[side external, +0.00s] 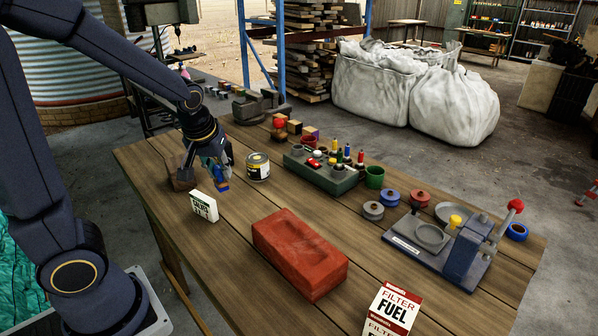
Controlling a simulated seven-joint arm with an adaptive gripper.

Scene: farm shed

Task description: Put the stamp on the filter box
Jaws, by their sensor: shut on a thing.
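My gripper (217,167) is over the left part of the wooden table, pointing down. It is shut on a small blue and tan piece, which I take to be the stamp (222,185); the fingers hide part of it. I cannot tell whether it touches the table. The filter box (393,308), white and red with "FILTER FUEL" on it, stands at the table's near edge, lower right, well apart from my gripper. Its lower part is cut off by the frame.
A red brick (299,252) lies between my gripper and the filter box. A small white and green box (204,206) and a tin (257,167) stand close to my gripper. A grey-green holder (320,172) and a lever press (466,252) stand farther right.

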